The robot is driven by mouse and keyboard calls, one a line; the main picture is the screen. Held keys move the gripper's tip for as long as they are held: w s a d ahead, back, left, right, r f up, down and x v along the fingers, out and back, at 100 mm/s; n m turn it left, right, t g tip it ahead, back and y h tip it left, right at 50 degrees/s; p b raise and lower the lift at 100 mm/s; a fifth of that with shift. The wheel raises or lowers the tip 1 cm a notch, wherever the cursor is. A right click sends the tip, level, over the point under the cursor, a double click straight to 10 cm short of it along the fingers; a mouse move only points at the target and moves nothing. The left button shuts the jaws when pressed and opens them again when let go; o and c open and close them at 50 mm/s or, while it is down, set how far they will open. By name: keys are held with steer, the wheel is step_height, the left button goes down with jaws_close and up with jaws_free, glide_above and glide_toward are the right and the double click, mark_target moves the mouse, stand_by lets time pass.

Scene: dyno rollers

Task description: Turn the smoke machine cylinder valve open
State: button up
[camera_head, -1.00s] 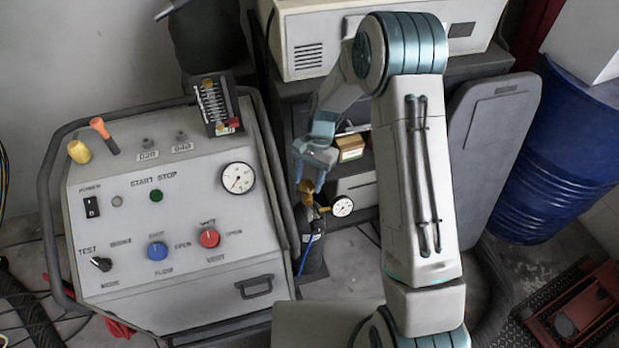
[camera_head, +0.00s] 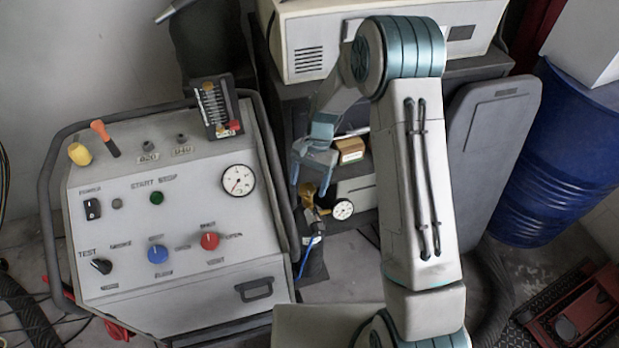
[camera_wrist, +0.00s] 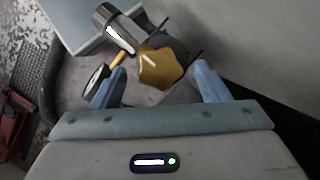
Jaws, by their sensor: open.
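The cylinder valve has a yellow-brass lobed knob (camera_wrist: 161,70), seen close up in the wrist view. In the head view the brass valve (camera_head: 308,189) tops a small dark cylinder (camera_head: 314,262) standing right of the smoke machine panel (camera_head: 190,285). A round white gauge (camera_head: 342,209) sits beside the valve and also shows in the wrist view (camera_wrist: 96,80). My gripper (camera_wrist: 160,85) is open, its two blue fingers on either side of the knob in the picture. In the head view my gripper (camera_head: 312,180) is just above the valve. I cannot tell whether a finger touches the knob.
The panel's tube frame (camera_head: 275,180) runs close left of the cylinder. A dark shelf with a small brown box (camera_head: 350,150) is behind. A grey panel (camera_head: 492,150) and a blue barrel (camera_head: 560,150) stand right. A blue hose (camera_head: 309,250) hangs along the cylinder.

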steer(key=v, duration=1.3)
steer(key=shift+r, duration=0.4)
steer(key=shift+w, duration=0.1)
steer(key=s+d+r+n+t+h, duration=0.1)
steer(key=s+d+r+n+t, duration=0.25)
steer(key=s+d+r, duration=0.55)
steer(key=s+d+r+n+t+h, duration=0.1)
steer(key=s+d+r+n+t, duration=0.1)
steer(key=s, duration=1.3)
steer(key=shift+s+d+t+p, duration=0.3)
steer(key=shift+d+t, duration=0.3)
steer(key=shift+t, duration=0.05)
